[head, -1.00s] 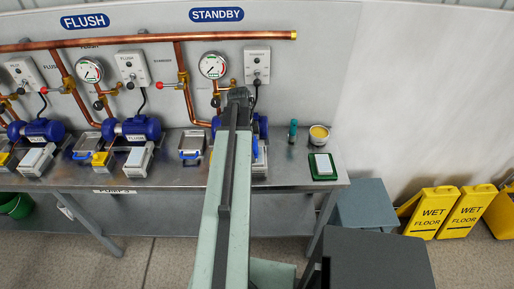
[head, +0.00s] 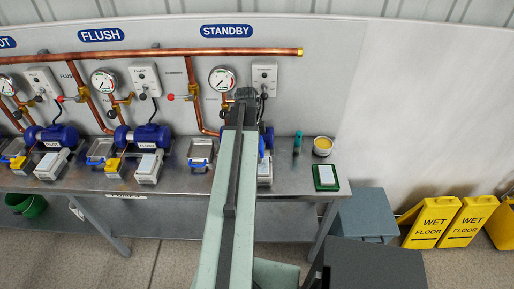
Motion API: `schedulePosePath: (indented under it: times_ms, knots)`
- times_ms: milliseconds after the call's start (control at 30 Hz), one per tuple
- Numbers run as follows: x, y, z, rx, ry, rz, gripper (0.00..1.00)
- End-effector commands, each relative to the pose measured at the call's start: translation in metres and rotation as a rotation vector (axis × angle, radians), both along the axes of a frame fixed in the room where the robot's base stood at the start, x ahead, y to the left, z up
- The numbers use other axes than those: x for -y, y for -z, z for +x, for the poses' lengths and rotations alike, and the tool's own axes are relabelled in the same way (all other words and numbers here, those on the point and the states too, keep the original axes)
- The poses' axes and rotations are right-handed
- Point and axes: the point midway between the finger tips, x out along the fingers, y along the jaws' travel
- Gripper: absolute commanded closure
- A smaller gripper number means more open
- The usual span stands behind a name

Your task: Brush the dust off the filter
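A flat white pad, perhaps the filter (head: 326,174), lies in a green-rimmed tray (head: 326,188) at the right end of the metal bench. A small upright teal object, possibly the brush (head: 297,143), stands behind it to the left. Similar white-topped blocks sit before the pumps, one at the FLUSH pump (head: 147,166), so I cannot be sure which is the filter. My pale green arm reaches up the middle over the bench, its dark far joint near the STANDBY pump. My gripper is not visible; the arm hides most of that pump and its block.
A yellow-filled cup (head: 322,146) stands behind the green tray. An open metal tray (head: 200,153) lies left of my arm. Copper pipes and gauges line the wall. A grey box (head: 366,213) and yellow wet-floor signs (head: 433,222) stand right of the bench.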

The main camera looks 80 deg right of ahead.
Motion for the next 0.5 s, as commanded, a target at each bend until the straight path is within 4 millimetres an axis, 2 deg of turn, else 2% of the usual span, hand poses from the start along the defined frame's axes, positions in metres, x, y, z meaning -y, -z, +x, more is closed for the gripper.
schedulePosePath:
  times_ms: [167, 500]
  knots:
    - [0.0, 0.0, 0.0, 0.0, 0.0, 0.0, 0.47]
    - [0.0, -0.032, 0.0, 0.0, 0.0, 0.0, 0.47]
